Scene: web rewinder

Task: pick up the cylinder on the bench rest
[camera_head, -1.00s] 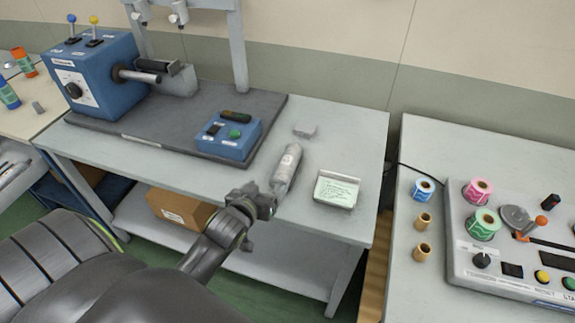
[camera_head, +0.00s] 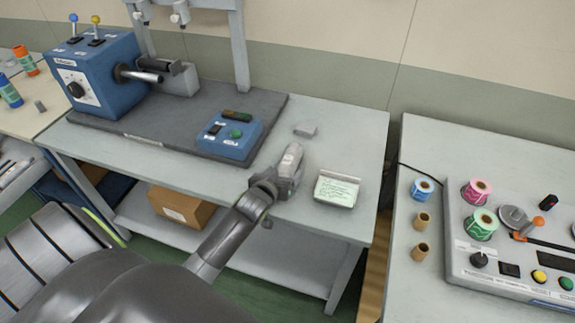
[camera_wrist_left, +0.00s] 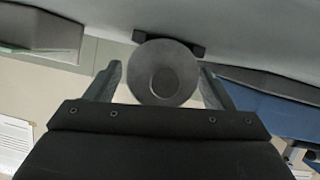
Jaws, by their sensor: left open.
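The grey cylinder (camera_head: 291,158) lies on the bench (camera_head: 345,130), right of the blue button box. My left gripper (camera_head: 281,180) is at the cylinder's near end and hides part of it. In the left wrist view the round end of the cylinder (camera_wrist_left: 162,72) sits between the two open fingers of the gripper (camera_wrist_left: 162,85), with a gap visible on each side. A dark piece behind the cylinder, perhaps the rest (camera_wrist_left: 198,48), shows in that view. My right gripper is not in view.
A blue button box (camera_head: 228,135) stands left of the cylinder on a dark base plate. A small grey block (camera_head: 305,130) lies behind it. A card holder (camera_head: 337,188) stands close on the right. A second bench (camera_head: 405,285) holds label rolls and a control panel.

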